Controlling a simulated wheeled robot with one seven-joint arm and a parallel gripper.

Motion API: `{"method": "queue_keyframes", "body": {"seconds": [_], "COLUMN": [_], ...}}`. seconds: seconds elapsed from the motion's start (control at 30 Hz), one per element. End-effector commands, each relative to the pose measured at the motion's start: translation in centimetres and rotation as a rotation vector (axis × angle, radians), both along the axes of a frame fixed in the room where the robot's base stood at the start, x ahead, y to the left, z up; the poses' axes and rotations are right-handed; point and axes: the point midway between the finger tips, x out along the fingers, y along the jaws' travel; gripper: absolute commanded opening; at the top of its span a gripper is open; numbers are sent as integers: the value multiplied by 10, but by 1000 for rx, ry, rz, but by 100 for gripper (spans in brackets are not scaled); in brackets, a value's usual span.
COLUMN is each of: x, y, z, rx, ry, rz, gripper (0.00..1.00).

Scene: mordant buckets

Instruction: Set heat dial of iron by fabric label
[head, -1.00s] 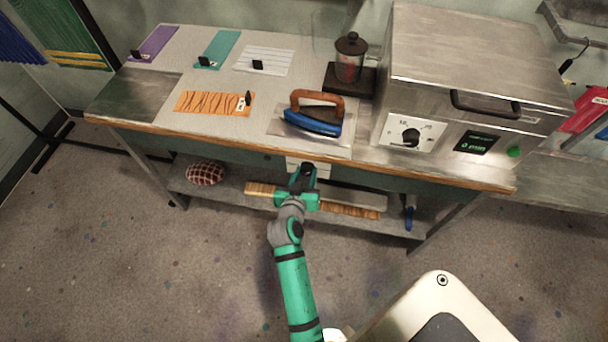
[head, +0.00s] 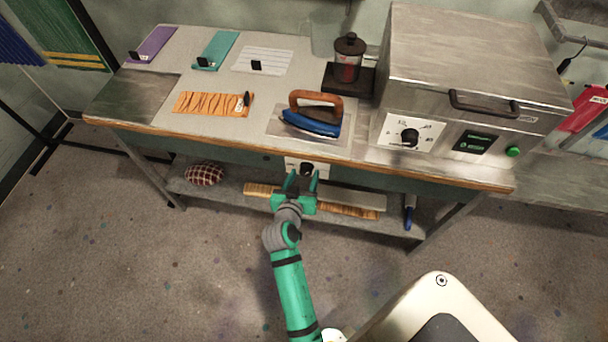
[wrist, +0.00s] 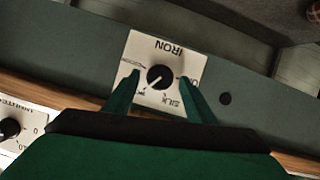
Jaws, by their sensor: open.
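The iron's heat dial is a black knob (wrist: 160,77) on a white plate (wrist: 166,55) marked IRON, upside down in the wrist view. The knob's white mark points lower left there; SILK is readable, other settings are not clear. In the head view the plate (head: 296,163) sits on the bench front below the iron (head: 314,121). My gripper (head: 303,178) is open in front of the dial. In the wrist view its fingers (wrist: 160,79) appear on either side of the knob; contact cannot be told. The orange fabric (head: 205,103) carries a small tag (head: 240,103), too small to read.
Purple (head: 152,45), teal (head: 215,50) and white (head: 264,61) fabrics lie at the back of the bench. A metal heater box (head: 470,50) with its own dial (head: 409,137) stands right. A lower shelf (head: 228,190) lies under the bench.

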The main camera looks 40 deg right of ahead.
Motion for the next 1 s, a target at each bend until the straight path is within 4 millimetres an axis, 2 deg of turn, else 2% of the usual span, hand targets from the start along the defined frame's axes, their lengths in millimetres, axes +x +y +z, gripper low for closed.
{"method": "queue_keyframes", "body": {"seconds": [0.3,0.5,1.0], "x": [-35,-49,-54], "y": [44,63,68], "z": [21,31,35], "rx": [1,1,1], "ry": [1,0,1], "rz": [2,3,0], "gripper": [51,51,51]}}
